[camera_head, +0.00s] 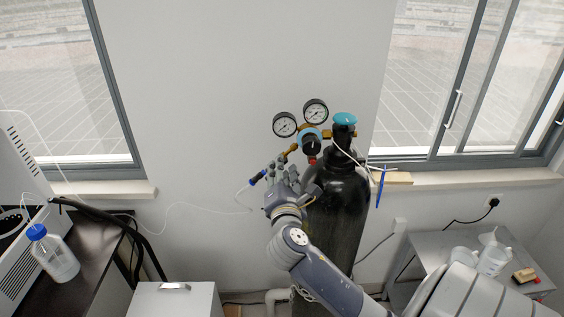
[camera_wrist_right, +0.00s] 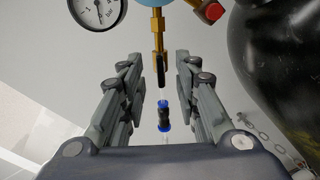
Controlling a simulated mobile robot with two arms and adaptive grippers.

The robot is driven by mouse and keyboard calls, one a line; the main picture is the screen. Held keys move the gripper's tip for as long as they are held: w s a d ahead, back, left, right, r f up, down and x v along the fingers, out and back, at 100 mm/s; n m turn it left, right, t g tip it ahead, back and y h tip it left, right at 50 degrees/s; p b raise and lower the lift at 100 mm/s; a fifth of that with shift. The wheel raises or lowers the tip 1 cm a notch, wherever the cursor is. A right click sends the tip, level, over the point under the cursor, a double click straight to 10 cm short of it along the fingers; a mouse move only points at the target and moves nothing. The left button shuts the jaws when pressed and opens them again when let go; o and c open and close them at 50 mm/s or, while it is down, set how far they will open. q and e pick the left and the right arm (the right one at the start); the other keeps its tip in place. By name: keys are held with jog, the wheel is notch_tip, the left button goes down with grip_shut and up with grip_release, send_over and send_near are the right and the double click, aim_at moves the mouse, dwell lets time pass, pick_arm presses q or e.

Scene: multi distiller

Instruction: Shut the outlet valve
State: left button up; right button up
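The regulator (camera_head: 311,143) on the gas cylinder has a brass outlet (camera_head: 291,150) on its left side. In the right wrist view the brass outlet valve (camera_wrist_right: 158,38) points down, with a black lever-like part (camera_wrist_right: 160,70) below it. A blue and black tube connector (camera_wrist_right: 163,115) hangs lower on the line; it also shows in the head view (camera_head: 257,178). My right gripper (camera_head: 280,171) is by the outlet. In the wrist view its fingers (camera_wrist_right: 158,62) are open, one each side of the black part, with visible gaps. My left gripper is out of view.
The black cylinder (camera_head: 338,215) stands close on the right of my right gripper, with a teal top knob (camera_head: 344,119). Two gauges (camera_head: 285,124) sit above. A thin tube (camera_head: 200,206) runs left. A bottle (camera_head: 54,254) stands at the left; a side table (camera_head: 432,246) is at the right.

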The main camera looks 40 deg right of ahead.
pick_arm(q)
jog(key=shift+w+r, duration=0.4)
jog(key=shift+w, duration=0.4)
pick_arm(e)
jog(key=shift+x, duration=0.85)
jog(key=shift+c, duration=0.4)
grip_shut()
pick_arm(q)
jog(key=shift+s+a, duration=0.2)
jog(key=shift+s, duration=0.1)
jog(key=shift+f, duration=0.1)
